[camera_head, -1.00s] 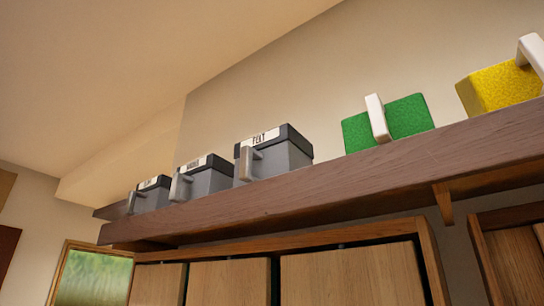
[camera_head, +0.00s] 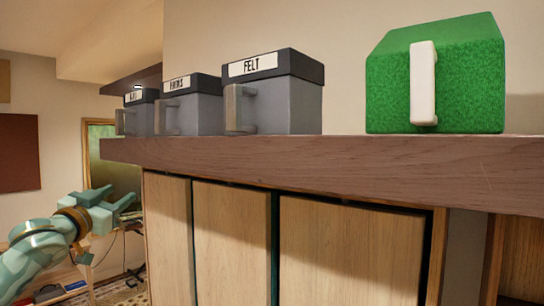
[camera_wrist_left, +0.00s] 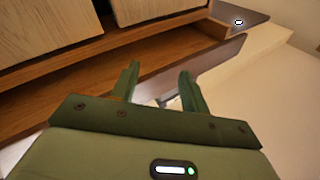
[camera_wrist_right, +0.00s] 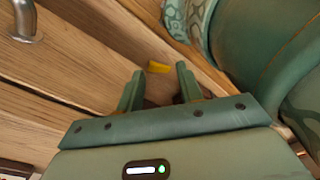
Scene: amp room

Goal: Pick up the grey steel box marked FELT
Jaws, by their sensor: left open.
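The grey steel box marked FELT (camera_head: 285,102) stands upright on a dark wooden shelf in the head view. It has a dark lid, a white label and a pale grey handle (camera_head: 238,108) on its front. My left gripper (camera_head: 118,198) is low at the left of the head view, below the shelf and well apart from the box. In the left wrist view the left gripper (camera_wrist_left: 159,72) has its fingers spread with nothing between them. My right gripper (camera_wrist_right: 160,72) shows only in the right wrist view, with its fingers apart and no object held.
Two smaller grey boxes, one marked FADERS or similar (camera_head: 195,108) and one (camera_head: 138,115), stand left of the FELT box. A green block with a white handle (camera_head: 385,95) stands to its right. The shelf (camera_head: 330,160) has free room between them. Wooden cupboard doors (camera_head: 345,250) are below.

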